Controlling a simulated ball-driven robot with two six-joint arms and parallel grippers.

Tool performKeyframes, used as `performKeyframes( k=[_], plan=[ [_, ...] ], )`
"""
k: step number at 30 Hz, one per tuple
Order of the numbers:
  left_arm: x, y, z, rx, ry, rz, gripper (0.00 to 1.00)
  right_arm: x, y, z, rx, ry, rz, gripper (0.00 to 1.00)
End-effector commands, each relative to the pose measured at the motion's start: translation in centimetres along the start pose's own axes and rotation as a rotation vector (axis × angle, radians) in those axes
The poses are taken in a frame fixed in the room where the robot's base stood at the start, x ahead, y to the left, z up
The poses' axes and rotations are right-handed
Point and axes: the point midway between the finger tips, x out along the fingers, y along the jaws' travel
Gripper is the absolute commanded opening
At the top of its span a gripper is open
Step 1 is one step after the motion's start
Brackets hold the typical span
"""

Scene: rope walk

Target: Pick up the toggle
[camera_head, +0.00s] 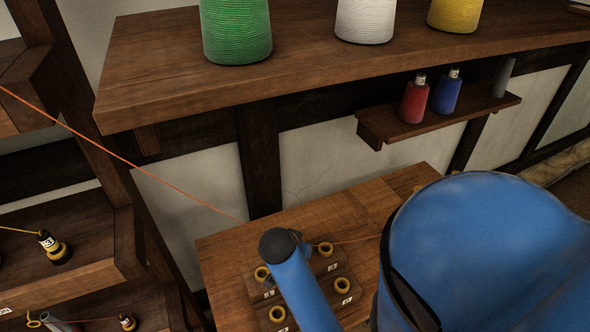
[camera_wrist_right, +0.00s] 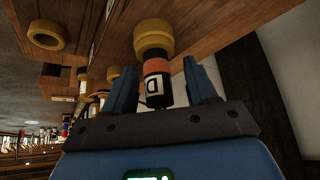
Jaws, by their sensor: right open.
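In the right wrist view a toggle (camera_wrist_right: 157,86) shows a dark body, an orange band and a white label with a black letter that looks like D. Its far end meets a thick yellow ring (camera_wrist_right: 153,32). My right gripper (camera_wrist_right: 160,66) is open, with one blue finger on each side of the toggle. I cannot tell whether either finger touches it. In the head view this toggle is not clearly seen; blue parts cover much of the wooden table (camera_head: 225,262). My left gripper is in neither view.
Yellow rings (camera_head: 342,285) stand on labelled blocks on the table. An orange cord (camera_head: 110,150) runs down to this area. Another dark toggle (camera_head: 52,247) lies on the left shelf. Green (camera_head: 236,30), white and yellow spools stand on the upper shelf, red (camera_head: 414,100) and blue bottles below.

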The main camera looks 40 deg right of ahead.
Motion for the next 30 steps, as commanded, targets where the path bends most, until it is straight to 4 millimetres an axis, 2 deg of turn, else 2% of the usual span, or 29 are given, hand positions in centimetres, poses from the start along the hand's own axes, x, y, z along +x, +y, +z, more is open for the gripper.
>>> performKeyframes(
  k=[5, 16, 30],
  plan=[
    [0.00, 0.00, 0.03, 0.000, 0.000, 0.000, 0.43, 0.00, 0.00, 0.01, 0.000, 0.000, 0.000, 0.55],
    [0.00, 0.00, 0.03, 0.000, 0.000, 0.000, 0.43, -0.02, 0.00, 0.00, 0.000, 0.000, 0.000, 0.00],
    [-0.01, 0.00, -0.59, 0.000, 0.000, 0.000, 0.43, -0.47, -0.08, -0.48, 0.000, 0.000, -0.001, 0.00]
  ],
)
